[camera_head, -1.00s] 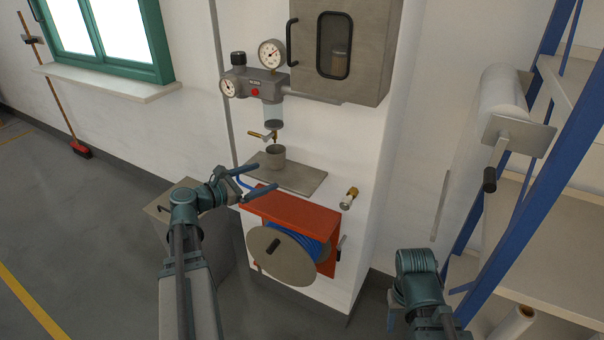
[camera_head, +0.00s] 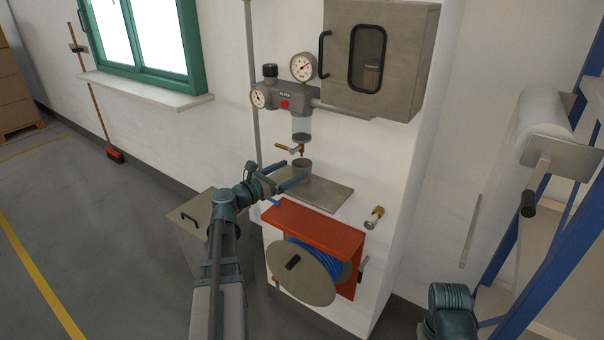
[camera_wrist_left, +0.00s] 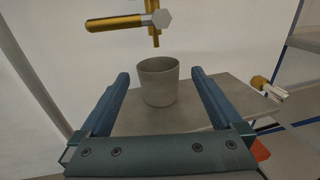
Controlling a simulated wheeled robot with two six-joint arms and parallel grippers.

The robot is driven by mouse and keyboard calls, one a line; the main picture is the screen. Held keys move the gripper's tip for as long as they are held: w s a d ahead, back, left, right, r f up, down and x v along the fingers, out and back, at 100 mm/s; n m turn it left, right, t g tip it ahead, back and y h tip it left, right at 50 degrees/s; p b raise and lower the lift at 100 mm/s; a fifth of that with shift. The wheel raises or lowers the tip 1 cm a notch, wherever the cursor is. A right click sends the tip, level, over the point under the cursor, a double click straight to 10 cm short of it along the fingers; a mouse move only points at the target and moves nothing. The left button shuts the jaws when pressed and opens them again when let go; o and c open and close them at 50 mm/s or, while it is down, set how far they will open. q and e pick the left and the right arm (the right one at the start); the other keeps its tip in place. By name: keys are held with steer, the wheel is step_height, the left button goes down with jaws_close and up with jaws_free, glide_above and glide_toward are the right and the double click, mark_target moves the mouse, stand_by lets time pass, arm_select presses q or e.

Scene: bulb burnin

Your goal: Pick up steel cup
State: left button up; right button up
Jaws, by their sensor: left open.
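The steel cup (camera_head: 302,167) is a plain grey open-topped cup. It stands upright on a flat grey shelf (camera_head: 325,196) below a brass drain tap (camera_head: 290,149). My left gripper (camera_head: 290,176) is open, just in front of the cup in the head view. In the left wrist view the cup (camera_wrist_left: 159,82) is centred between the two blue fingers of my left gripper (camera_wrist_left: 160,80), and gaps show on both sides. It is not held. My right gripper is not in view; only part of my right arm shows at the lower right.
The brass tap (camera_wrist_left: 130,22) hangs just above the cup. A gauge unit (camera_head: 290,97) and a wall cabinet (camera_head: 370,60) are higher up. A red hose reel (camera_head: 315,228) sits below the shelf. A brass fitting (camera_head: 374,215) projects at the right.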

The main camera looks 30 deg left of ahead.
mark_target(302, 164)
arm_select(q)
steer(key=shift+w+d, duration=0.1)
steer(key=shift+w, duration=0.15)
steer(key=x, duration=0.5)
steer(key=shift+w+f, duration=0.15)
steer(key=c, duration=1.4)
steer(key=shift+r+p, duration=0.65)
steer(key=shift+r, duration=0.1)
steer(key=shift+s+a+r+p, duration=0.1)
steer(key=shift+s+r+p, duration=0.15)
steer(key=shift+r+p, duration=0.35)
steer(key=shift+s+a+r+p, duration=0.15)
steer(key=shift+s+r+p, duration=0.05)
steer(key=shift+r+p, duration=0.35)
steer(key=v, duration=1.7)
steer(key=shift+s+f, duration=0.1)
steer(key=shift+s, duration=0.05)
